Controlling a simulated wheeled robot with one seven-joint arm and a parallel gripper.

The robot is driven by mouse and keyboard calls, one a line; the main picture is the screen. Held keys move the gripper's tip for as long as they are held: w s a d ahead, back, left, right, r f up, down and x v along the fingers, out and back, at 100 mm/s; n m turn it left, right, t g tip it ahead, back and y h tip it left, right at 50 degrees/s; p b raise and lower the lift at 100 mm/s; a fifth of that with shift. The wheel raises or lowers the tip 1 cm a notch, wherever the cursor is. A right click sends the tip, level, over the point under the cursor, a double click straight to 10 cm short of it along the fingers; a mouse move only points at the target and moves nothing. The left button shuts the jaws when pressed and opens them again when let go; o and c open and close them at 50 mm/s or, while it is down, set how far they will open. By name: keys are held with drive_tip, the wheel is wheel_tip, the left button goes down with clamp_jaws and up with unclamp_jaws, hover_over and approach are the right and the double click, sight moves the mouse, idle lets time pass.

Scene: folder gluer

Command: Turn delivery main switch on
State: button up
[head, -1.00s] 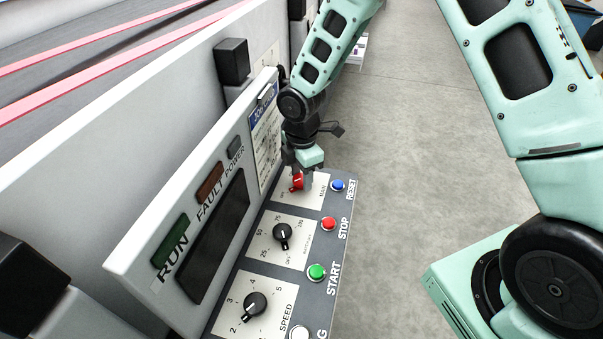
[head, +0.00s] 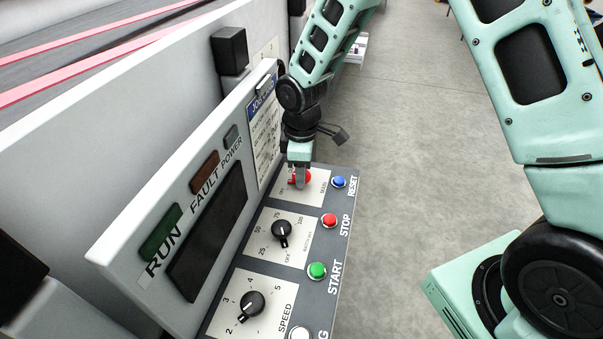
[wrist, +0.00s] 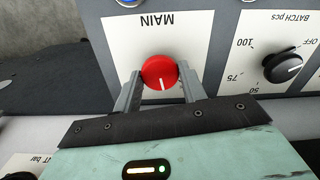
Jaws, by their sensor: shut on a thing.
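The red main switch (wrist: 159,72) is a round knob on a white plate marked MAIN. In the wrist view its white pointer line points down in the picture, toward my gripper's palm. In the head view the red switch (head: 306,178) shows at the far end of the control panel, partly hidden by a finger. My gripper (wrist: 160,88) is shut on the red knob, with one grey finger on each side of it. In the head view my gripper (head: 299,176) comes down onto the knob from above. The dark POWER lamp (head: 231,136) stands on the upright display.
Close by are the blue RESET button (head: 339,182), red STOP button (head: 329,220), green START button (head: 317,270), black batch knob (head: 281,234) and black SPEED knob (head: 251,304). The upright display (head: 208,232) borders the panel on the left. Open floor lies to the right.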

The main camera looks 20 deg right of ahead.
drive_tip(key=m+b, duration=0.2)
drive_tip(key=m, duration=0.3)
drive_tip(key=shift+m, duration=0.3)
drive_tip(key=m+b, duration=0.1)
drive_tip(key=m, duration=0.4)
drive_tip(key=shift+m, duration=0.3)
drive_tip(key=o, duration=1)
wheel_tip(320, 180, up, 18)
drive_tip(key=b, duration=0.3)
drive_tip(key=shift+f, duration=0.25)
drive_tip(key=s+a+f+n, duration=0.2)
drive_tip(key=s, duration=0.7)
drive_tip(key=s+a+f+n, duration=0.1)
drive_tip(key=s+f+n, duration=0.1)
drive_tip(key=s, duration=0.7)
drive_tip(key=s+a+f+n, duration=0.2)
drive_tip(key=s+f, duration=0.2)
drive_tip(key=s, duration=0.5)
drive_tip(key=shift+a+y, duration=0.3)
